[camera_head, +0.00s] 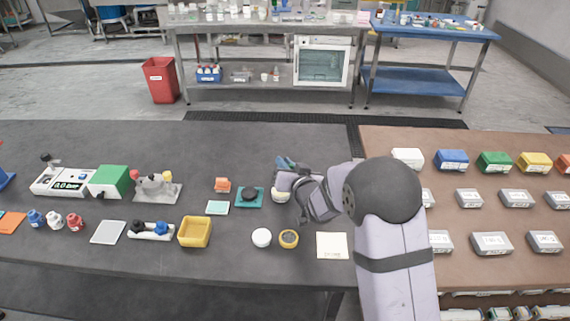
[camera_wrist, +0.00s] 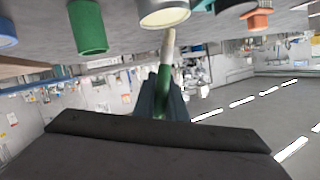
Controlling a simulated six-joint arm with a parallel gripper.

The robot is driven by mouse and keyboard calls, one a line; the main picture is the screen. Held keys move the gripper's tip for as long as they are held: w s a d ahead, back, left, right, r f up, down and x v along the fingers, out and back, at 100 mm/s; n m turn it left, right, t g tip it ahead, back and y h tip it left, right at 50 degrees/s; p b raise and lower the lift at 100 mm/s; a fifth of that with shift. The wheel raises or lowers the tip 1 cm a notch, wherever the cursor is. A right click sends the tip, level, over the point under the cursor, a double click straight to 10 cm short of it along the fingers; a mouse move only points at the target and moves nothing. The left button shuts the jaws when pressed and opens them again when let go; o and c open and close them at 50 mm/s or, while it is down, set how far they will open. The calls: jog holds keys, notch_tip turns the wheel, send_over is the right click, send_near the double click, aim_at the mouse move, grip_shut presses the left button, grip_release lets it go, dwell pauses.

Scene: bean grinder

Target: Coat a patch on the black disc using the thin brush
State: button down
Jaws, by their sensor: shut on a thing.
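The black disc (camera_head: 249,194) lies on a teal square base (camera_head: 240,205) on the dark table, left of my gripper. My gripper (camera_head: 287,170) is just right of the disc, above a small pale pot (camera_head: 280,197). In the wrist view my gripper (camera_wrist: 161,98) is shut on the thin brush (camera_wrist: 168,50), which has a green handle and a pale tip. The brush points toward the table, and its tip is close to the rim of a pale pot (camera_wrist: 163,14). I cannot tell whether it touches. The brush is barely distinguishable in the head view.
An orange block (camera_head: 222,185) and a pale teal card (camera_head: 217,208) sit left of the disc.

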jog(key=shift+f+b, duration=0.5)
jog(key=shift+f, duration=0.1)
dwell(1.0)
jog(key=shift+r, duration=0.15)
notch_tip(320, 180, up, 7)
jog(key=p, duration=0.4)
jog(key=shift+p, duration=0.3)
dwell(0.5)
notch_tip(320, 180, up, 4)
jog(key=p, duration=0.4)
